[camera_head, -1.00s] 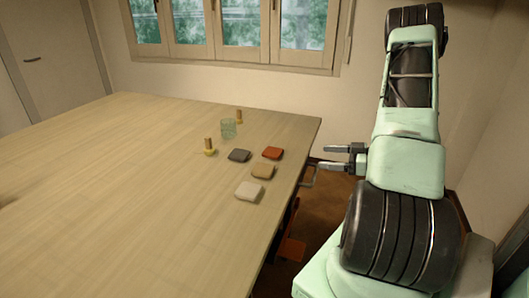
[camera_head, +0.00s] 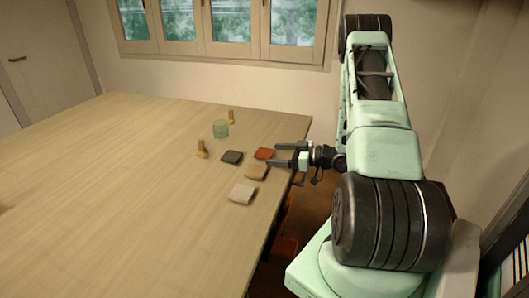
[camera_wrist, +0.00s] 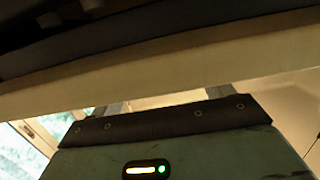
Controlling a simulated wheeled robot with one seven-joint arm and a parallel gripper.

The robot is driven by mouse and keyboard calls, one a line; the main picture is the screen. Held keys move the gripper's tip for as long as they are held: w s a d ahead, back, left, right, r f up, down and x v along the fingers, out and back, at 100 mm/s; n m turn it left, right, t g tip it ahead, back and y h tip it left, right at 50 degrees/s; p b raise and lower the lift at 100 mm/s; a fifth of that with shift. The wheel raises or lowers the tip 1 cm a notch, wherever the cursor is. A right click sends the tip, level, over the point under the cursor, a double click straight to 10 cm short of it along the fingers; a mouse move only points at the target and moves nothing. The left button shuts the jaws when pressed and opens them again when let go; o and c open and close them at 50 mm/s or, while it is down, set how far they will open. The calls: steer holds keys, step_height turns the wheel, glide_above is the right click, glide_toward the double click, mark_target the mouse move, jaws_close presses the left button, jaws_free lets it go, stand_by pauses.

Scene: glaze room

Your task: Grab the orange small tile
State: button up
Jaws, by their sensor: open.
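The orange small tile (camera_head: 263,153) lies flat near the right edge of the table in the head view, the most orange-red of several small square tiles. My gripper (camera_head: 274,155) is open and empty, reaching in from the right over the table edge. Its two fingers point left, with the tips close to the tile's right side in the picture; I cannot tell their height or whether they touch it. In the wrist view, my gripper's body fills the bottom and a pale band crosses in front of the fingers; the tile does not show there.
A dark grey tile (camera_head: 231,157) lies left of the orange one, a tan tile (camera_head: 256,171) and a cream tile (camera_head: 242,193) nearer. The wooden table (camera_head: 110,200) is mostly clear.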

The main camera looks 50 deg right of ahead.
mark_target(267, 152)
steer(key=shift+w+a+r+p, duration=0.15)
steer(key=shift+w+a, duration=0.15)
steer(key=shift+w, duration=0.3)
steer(key=shift+w+a+p, duration=0.15)
steer(key=shift+w+a, duration=0.1)
steer(key=shift+w, duration=0.35)
steer(key=shift+w+a+f, duration=0.15)
steer(key=shift+w+f, duration=0.05)
steer(key=shift+w, duration=0.2)
steer(key=c, duration=1.1)
steer(key=shift+r, duration=0.2)
